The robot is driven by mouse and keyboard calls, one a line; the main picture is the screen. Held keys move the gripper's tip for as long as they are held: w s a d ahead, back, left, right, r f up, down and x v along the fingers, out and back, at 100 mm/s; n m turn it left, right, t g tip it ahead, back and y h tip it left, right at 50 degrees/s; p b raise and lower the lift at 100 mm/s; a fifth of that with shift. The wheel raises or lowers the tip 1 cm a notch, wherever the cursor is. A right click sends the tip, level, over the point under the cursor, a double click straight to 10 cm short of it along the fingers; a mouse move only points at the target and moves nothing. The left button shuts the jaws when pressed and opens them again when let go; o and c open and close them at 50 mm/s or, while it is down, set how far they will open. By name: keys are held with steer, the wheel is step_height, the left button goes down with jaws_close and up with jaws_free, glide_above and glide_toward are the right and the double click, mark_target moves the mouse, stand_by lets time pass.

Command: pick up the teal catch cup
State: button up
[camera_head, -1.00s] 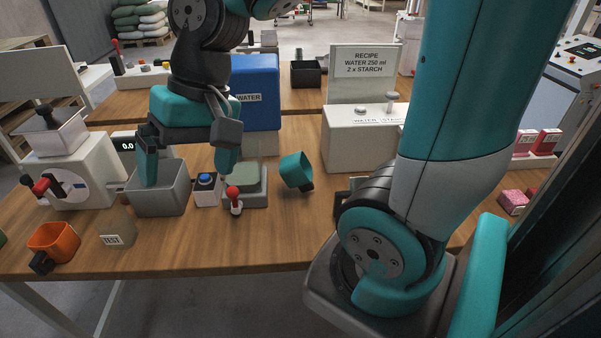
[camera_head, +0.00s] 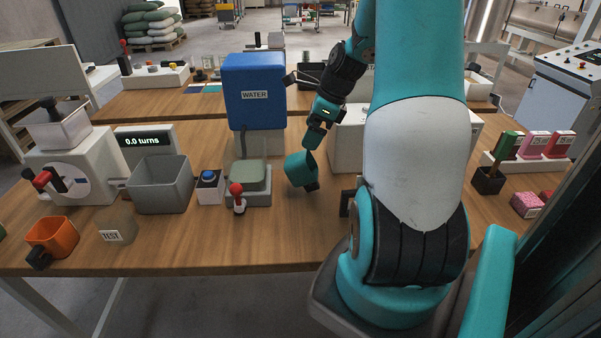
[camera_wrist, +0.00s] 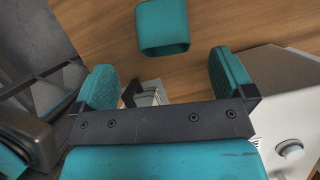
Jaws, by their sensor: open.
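The teal catch cup (camera_head: 300,170) lies tilted on the wooden table, right of the grey-green scale-like block, with a dark piece at its lower right. In the wrist view the cup (camera_wrist: 163,28) shows at the top centre, ahead of the fingers and between their lines. My gripper (camera_head: 318,135) is just above and to the right of the cup in the head view. In the wrist view my gripper (camera_wrist: 165,82) has its two teal fingers wide apart with nothing between them. The cup looks apart from both fingers in the wrist view.
A blue water tank (camera_head: 255,92) stands behind left of the cup. A block with a red-knobbed lever (camera_head: 238,199) is to its left. A white box (camera_head: 347,142) stands close to its right, partly behind my arm. The table front of the cup is clear.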

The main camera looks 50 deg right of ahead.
mark_target(303, 155)
steer(key=x, duration=0.5)
steer(key=shift+f, duration=0.15)
steer(key=shift+p+x, duration=0.65)
steer(key=shift+x, duration=2.1)
steer(key=shift+s+d, duration=0.2)
steer(key=c, duration=0.9)
